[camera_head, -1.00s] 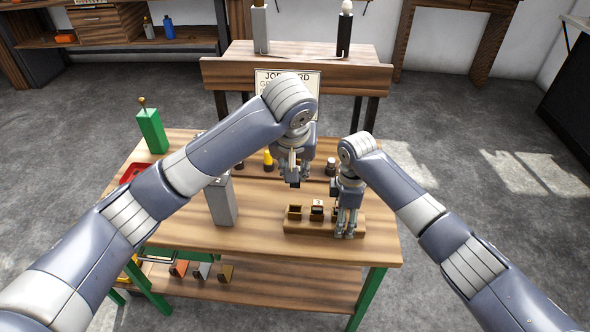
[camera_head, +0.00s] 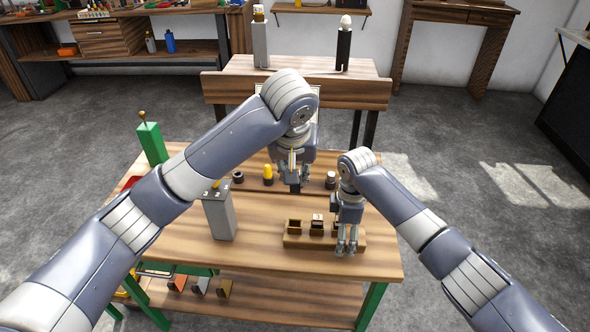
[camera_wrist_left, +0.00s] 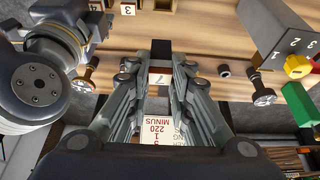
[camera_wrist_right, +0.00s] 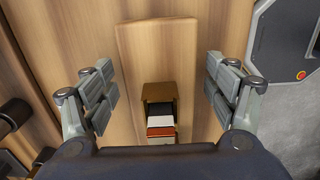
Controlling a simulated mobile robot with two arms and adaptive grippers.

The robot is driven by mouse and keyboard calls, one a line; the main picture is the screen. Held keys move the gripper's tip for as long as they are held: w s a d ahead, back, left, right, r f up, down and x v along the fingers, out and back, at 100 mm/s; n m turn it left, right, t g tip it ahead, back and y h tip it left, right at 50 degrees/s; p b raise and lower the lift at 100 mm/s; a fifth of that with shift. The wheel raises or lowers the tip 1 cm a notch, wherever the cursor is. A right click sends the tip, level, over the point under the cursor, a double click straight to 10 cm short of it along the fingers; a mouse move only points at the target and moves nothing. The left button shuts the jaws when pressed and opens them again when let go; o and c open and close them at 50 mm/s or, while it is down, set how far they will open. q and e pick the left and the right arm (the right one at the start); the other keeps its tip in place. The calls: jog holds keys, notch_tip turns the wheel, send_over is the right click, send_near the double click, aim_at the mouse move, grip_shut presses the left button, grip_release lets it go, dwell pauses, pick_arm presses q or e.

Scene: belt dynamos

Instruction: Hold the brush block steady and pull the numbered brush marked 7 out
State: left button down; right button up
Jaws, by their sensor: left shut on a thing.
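My left gripper (camera_head: 294,186) is shut on a dark brush (camera_wrist_left: 161,52) with a white label reading 7, held above the table behind the brush block (camera_head: 292,241). The left wrist view shows the brush between its fingertips (camera_wrist_left: 159,70). The block is a wooden board with several small box holders in a row. My right gripper (camera_head: 347,248) is over the block's right end. In the right wrist view its fingers (camera_wrist_right: 160,85) are wide open, one on each side of the board (camera_wrist_right: 150,45), apart from it. A holder (camera_wrist_right: 158,92) there contains a dark, white and red piece.
A grey box (camera_head: 220,215) numbered on top stands left of the block. A yellow-topped part (camera_head: 268,175) and dark round parts (camera_head: 330,180) stand behind. A green post (camera_head: 152,143) is at the back left. The table's (camera_head: 200,255) front left is clear.

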jog(key=shift+r, duration=0.1)
notch_tip(320, 180, up, 12)
jog(key=shift+f, duration=0.15)
dwell(0.5)
